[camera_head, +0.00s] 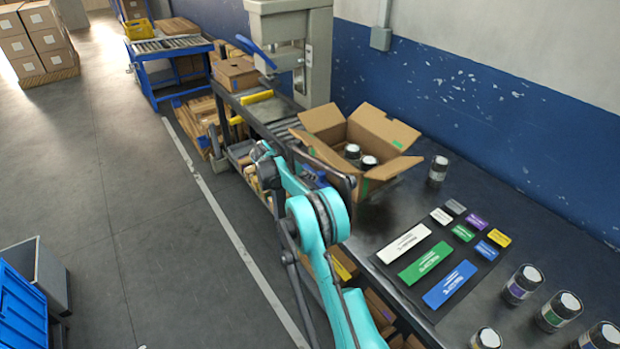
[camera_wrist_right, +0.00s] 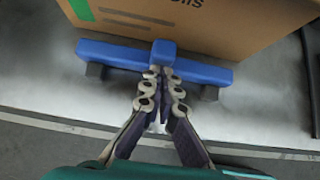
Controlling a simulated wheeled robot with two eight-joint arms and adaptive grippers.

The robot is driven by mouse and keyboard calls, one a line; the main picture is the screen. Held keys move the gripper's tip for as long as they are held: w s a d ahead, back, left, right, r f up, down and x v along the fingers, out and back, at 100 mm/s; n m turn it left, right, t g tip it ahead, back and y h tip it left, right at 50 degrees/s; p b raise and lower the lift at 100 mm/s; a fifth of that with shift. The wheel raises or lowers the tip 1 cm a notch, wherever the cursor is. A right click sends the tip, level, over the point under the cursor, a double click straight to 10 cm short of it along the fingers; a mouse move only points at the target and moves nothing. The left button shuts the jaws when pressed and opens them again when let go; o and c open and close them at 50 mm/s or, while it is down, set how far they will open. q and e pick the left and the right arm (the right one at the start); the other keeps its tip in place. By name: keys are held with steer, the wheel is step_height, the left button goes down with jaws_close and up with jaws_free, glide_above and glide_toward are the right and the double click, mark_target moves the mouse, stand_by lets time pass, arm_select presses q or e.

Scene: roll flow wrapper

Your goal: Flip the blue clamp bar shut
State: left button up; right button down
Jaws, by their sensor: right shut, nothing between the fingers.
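The blue clamp bar (camera_wrist_right: 204,73) runs across the right wrist view, close in front of the carton's side, with a short blue block at its middle. My right gripper (camera_wrist_right: 163,80) is shut and empty. Its fingertips are right at the middle block; I cannot tell whether they touch it. In the head view, a small blue part (camera_head: 314,177) shows beside the carton, behind my turquoise right arm. The fingers cannot be made out clearly there. Whether the bar is latched cannot be told. My left gripper is out of view.
An open carton (camera_head: 385,130) holding dark jars stands on the dark bench. To its right are coloured label cards (camera_head: 427,261) on a mat and several jars (camera_head: 522,284). A pale machine (camera_head: 318,60) stands behind.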

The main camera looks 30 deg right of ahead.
mark_target(320, 173)
steer(key=d, duration=0.4)
steer(key=shift+w+p, duration=0.15)
steer(key=shift+p, duration=0.25)
steer(key=shift+r, duration=0.1)
steer(key=shift+d, duration=0.1)
steer(key=shift+a, duration=0.35)
steer(key=a, duration=0.3)
steer(key=p+v, duration=0.3)
steer(key=v, duration=0.7)
steer(key=shift+a, duration=0.45)
